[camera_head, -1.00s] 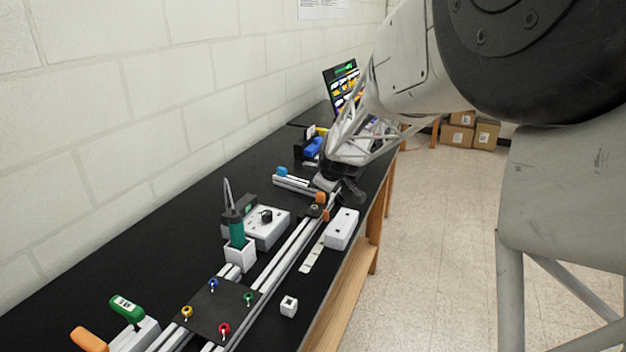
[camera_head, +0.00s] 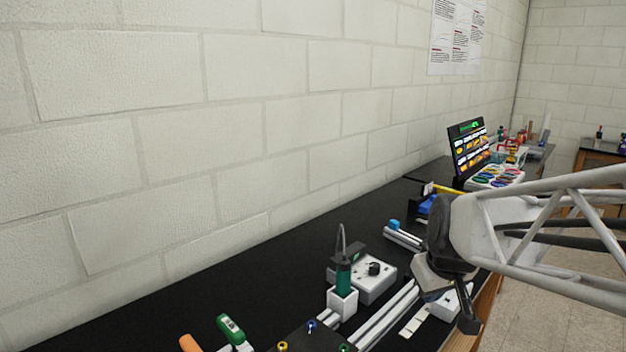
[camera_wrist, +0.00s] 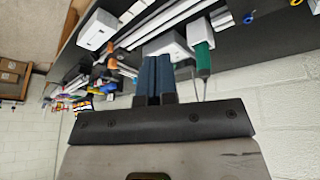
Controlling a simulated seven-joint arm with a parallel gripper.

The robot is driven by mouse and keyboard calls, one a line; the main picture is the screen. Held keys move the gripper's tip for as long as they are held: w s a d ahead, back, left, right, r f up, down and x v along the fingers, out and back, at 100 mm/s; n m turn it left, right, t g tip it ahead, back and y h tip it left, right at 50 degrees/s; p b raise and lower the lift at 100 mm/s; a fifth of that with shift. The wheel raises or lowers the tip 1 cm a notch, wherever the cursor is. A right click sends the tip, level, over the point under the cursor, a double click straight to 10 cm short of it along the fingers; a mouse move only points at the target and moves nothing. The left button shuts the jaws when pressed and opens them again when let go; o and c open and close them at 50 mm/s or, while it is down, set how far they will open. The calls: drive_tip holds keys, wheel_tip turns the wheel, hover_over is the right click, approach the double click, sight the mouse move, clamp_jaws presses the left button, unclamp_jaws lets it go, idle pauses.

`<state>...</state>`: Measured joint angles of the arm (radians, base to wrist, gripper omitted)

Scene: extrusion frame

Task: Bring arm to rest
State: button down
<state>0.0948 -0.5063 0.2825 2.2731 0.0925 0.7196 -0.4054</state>
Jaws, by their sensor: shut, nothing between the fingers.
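My gripper (camera_head: 468,314) hangs at the right of the head view, above the front edge of the black bench. In the wrist view my gripper (camera_wrist: 154,60) shows its two dark fingers pressed together, with nothing between them. The aluminium extrusion rails (camera_head: 388,318) lie on the bench just left of my gripper in the head view. A white box (camera_head: 444,303) sits partly hidden behind the gripper. My gripper appears raised clear of the bench things, though its exact height is hard to tell.
The brick wall (camera_head: 200,130) runs behind the bench. Open floor (camera_head: 530,325) lies at right.

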drive_tip(key=s+a+f+m+g, duration=0.1)
drive_tip(key=s+a+m, duration=0.1)
drive_tip(key=s, duration=1.3)
drive_tip(key=shift+s+a+m+g+h, duration=0.2)
drive_tip(key=shift+a+m+g+h, duration=0.1)
drive_tip(key=shift+a+m+g, duration=0.15)
drive_tip(key=c, duration=1.8)
unclamp_jaws()
drive_tip(key=shift+f, duration=0.1)
drive_tip(key=shift+c, duration=0.2)
